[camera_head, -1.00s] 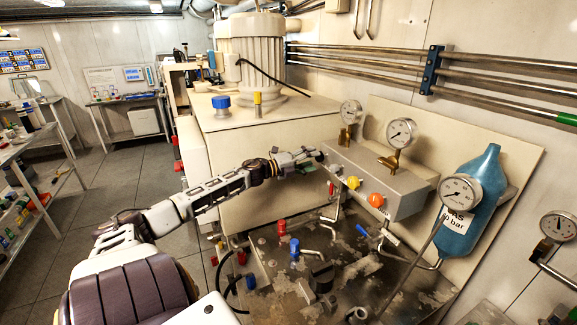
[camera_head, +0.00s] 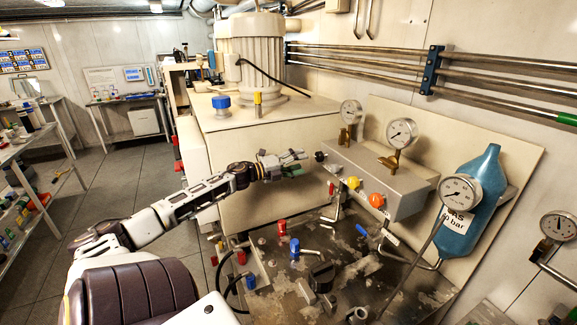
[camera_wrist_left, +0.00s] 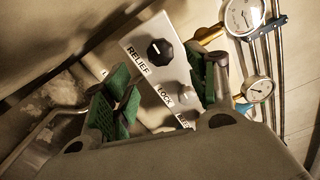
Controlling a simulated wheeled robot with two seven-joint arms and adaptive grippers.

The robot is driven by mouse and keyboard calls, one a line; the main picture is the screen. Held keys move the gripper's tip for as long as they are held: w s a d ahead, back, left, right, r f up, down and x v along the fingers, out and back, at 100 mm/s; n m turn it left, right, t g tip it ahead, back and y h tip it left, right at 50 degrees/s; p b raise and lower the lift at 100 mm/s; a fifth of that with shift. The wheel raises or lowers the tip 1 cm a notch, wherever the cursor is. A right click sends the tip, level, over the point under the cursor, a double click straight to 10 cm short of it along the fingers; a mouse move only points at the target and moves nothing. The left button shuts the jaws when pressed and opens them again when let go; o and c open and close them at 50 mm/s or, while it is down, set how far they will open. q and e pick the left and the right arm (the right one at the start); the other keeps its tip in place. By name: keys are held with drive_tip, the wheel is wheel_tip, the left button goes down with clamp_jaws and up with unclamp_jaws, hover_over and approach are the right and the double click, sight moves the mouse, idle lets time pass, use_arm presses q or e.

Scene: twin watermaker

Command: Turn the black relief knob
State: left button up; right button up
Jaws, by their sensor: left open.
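The black relief knob (camera_head: 320,156) sits at the left end of the grey gauge box (camera_head: 385,170) in the head view. In the left wrist view the black knob (camera_wrist_left: 160,52) is faceted, has a white pointer mark, and stands above the word RELIEF on a pale panel (camera_wrist_left: 140,40). My left gripper (camera_head: 300,163) is open and empty, just left of the knob and apart from it. In the left wrist view its green-padded fingers (camera_wrist_left: 167,80) are spread, with the knob lying beyond the gap between them. My right gripper is not in view.
A yellow knob (camera_head: 353,183) and an orange knob (camera_head: 376,200) are on the same box, with gauges (camera_head: 402,132) above. Pipes and small valves stand on the stained bench (camera_head: 350,265) below. A blue cylinder (camera_head: 478,205) stands at right.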

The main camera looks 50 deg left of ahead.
use_arm(q)
drive_tip(key=shift+v, duration=1.9)
